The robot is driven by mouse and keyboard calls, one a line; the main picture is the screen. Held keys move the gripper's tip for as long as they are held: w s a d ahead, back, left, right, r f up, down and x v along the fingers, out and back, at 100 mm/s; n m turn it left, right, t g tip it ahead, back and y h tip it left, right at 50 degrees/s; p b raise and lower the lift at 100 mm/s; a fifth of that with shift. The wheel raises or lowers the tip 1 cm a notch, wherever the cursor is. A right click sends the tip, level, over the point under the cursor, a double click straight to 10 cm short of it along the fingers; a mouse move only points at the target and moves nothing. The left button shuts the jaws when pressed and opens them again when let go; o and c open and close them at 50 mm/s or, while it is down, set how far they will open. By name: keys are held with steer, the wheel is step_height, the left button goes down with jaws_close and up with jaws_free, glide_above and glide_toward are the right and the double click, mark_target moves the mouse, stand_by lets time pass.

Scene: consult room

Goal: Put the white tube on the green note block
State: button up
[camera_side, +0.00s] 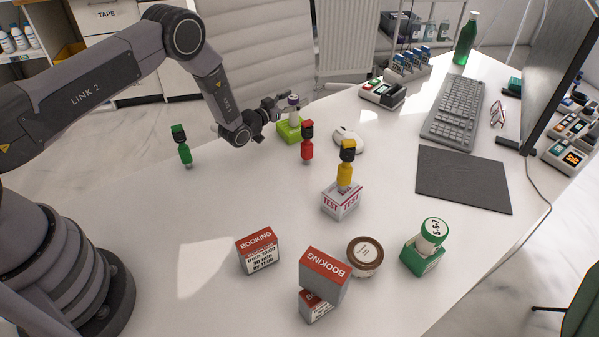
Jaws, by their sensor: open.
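The tube appears to rest on the top of the block. My gripper (279,105) is open, just left of the tube, with its fingers pointing toward it. I cannot tell whether a finger touches the tube. The gripper hides part of the area behind the block.
A red figure (307,147), a white mouse (347,137) and a yellow figure (345,174) on a TEST box (340,203) stand to the right. A green figure (184,152) stands left. BOOKING boxes (258,252), a round tub (365,258) and a green box (421,261) lie nearer. The left desk middle is clear.

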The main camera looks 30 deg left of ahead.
steer(key=shift+r, duration=0.2)
steer(key=s+a, duration=0.2)
steer(key=s, duration=0.9)
step_height(320, 180, up, 16)
steer(key=w+a+g+y, duration=0.2)
steer(key=g, duration=0.1)
steer(key=s+r+g+y, duration=0.1)
steer(key=s+r+g, duration=0.2)
steer(key=s+r, duration=0.65)
steer(key=s+r+n+g, duration=0.1)
steer(key=s+r+g, duration=0.2)
steer(key=s, duration=1.2)
steer(key=s+r+n+g, duration=0.1)
steer(key=s+r+g, duration=0.2)
steer(key=s, duration=1.2)
steer(key=shift+s+a, duration=0.4)
